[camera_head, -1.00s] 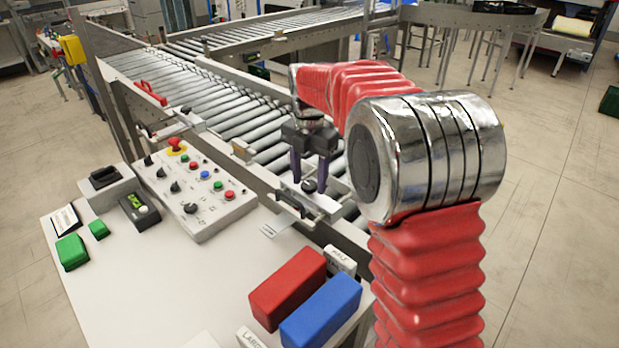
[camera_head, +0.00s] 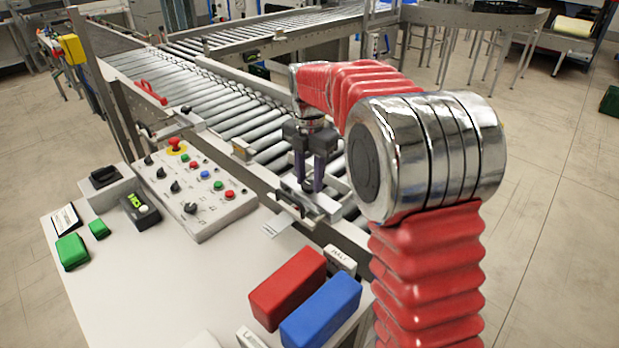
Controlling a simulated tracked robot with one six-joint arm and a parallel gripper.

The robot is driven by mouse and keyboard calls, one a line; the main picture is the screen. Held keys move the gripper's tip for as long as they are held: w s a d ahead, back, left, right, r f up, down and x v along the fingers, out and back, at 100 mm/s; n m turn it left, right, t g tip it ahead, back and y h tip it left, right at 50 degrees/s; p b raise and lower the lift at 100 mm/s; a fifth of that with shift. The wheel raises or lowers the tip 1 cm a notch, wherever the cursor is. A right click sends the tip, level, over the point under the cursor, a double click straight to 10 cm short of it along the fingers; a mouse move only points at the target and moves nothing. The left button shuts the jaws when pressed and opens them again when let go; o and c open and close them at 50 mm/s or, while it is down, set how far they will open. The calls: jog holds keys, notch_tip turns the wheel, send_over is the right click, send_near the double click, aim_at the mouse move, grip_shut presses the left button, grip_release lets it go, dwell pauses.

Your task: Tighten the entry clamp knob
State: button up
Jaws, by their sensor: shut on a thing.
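My gripper (camera_head: 309,184) points down over the near side rail of the roller conveyor (camera_head: 228,112), its two dark purple fingers low at a pale metal clamp plate (camera_head: 327,205). The fingers are close together and shut on a small dark knob (camera_head: 307,187) at this clamp. The fingers hide most of the knob, so its turn angle cannot be told. A dark bar handle (camera_head: 289,203) sticks out from the clamp toward the table. A similar clamp (camera_head: 183,122) sits farther up the rail to the left, apart from my gripper.
The white table (camera_head: 150,270) carries a button panel (camera_head: 195,190), a red block (camera_head: 288,288), a blue block (camera_head: 322,312) and green blocks (camera_head: 72,251). A red handle (camera_head: 150,92) stands on the rail farther left. Open floor lies at the right.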

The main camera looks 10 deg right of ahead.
aim_at(309, 184)
jog(key=m, duration=0.4)
jog(key=shift+m, duration=0.3)
jog(key=m, duration=0.9)
jog(key=shift+m, duration=1.8)
jog(key=shift+w, duration=0.1)
jog(key=o, duration=1)
jog(key=shift+o, duration=0.2)
notch_tip(309, 184, up, 14)
jog(key=shift+f, duration=0.15)
